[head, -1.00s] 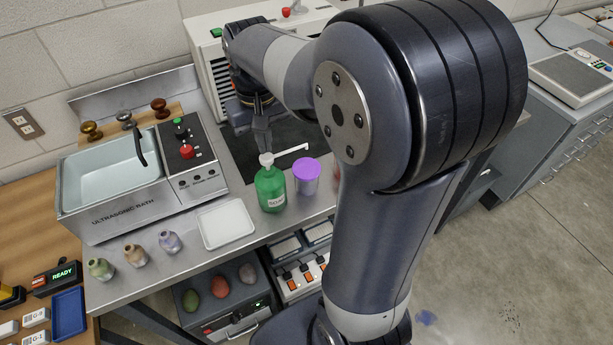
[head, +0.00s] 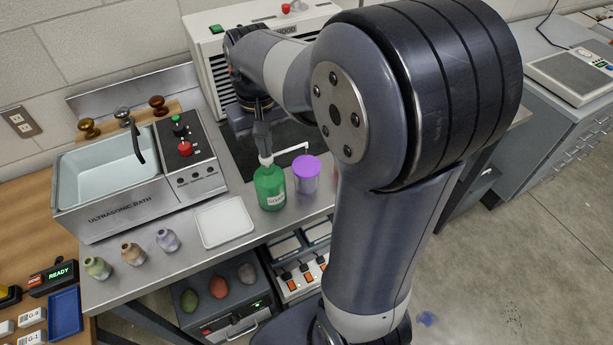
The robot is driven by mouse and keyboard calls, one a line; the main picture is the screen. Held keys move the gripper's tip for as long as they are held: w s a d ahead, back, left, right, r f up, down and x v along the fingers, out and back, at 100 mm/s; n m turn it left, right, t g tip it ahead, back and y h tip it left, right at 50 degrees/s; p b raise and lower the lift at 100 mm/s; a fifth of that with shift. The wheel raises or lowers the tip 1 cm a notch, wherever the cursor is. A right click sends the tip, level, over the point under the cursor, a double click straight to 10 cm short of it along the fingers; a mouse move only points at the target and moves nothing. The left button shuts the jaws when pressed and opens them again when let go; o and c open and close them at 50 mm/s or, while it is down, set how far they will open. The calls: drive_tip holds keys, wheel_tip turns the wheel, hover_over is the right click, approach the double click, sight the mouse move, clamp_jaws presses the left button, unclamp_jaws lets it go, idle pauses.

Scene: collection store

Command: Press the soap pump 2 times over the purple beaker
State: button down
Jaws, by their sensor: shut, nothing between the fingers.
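A green soap bottle (head: 270,189) with a white pump top (head: 266,160) stands upright on the steel counter. Its long white spout points right, above the purple beaker side. The purple beaker (head: 306,169) stands just right of the bottle, its rim purple and its body clear-looking. My gripper (head: 264,146) points down right above the pump head, shut and empty. Its tips appear to touch the top of the pump, though the exact contact is too small to tell.
An ultrasonic bath (head: 112,176) stands at left. A white tray (head: 225,222) and several small bottles (head: 131,253) are in front of it. A dark mat (head: 240,150) lies behind the soap bottle. My arm hides the counter to the right.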

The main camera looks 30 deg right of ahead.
drive_tip(key=shift+f, duration=0.45)
drive_tip(key=shift+r, duration=0.1)
drive_tip(key=shift+r+p, duration=1.15)
drive_tip(key=shift+r, duration=0.25)
drive_tip(key=shift+r, duration=0.1)
wheel_tip(320, 180, up, 6)
drive_tip(key=p, duration=0.5)
drive_tip(key=shift+f, duration=0.25)
